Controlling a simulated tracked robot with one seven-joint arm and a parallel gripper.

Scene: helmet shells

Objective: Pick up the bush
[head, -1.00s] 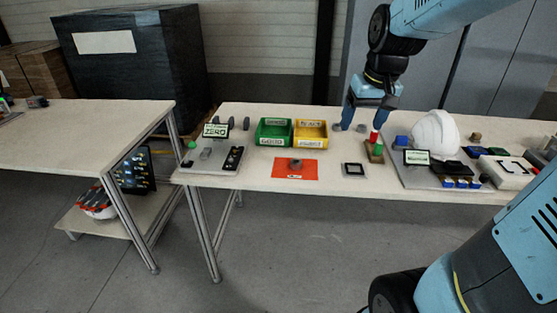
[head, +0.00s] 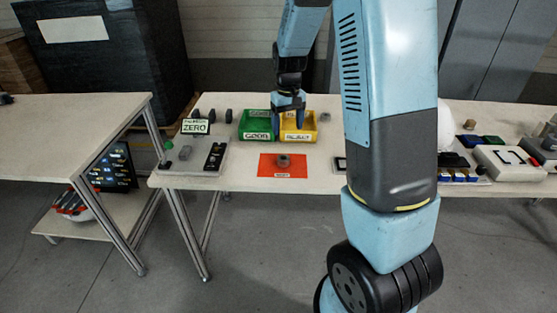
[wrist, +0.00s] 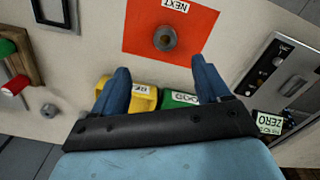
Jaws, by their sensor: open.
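The bush, a short grey ring-shaped part (head: 283,161), lies on an orange mat (head: 267,172) on the table in the head view. In the wrist view the bush (wrist: 165,38) shows its dark centre hole, on the orange mat (wrist: 138,40) with the word NEXT. My gripper (head: 287,120) is open and empty. In the head view it is in front of or above the green and yellow bins, behind the bush. In the wrist view the fingers (wrist: 161,70) are spread on either side below the bush, not touching it.
A green bin (head: 256,132) and a yellow bin (head: 308,134) stand behind the mat. A panel with a ZERO display (head: 196,127) is at left. Several small grey parts (head: 213,115) stand behind it. My arm hides much of the table's right side, including most of a white helmet shell (head: 444,125).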

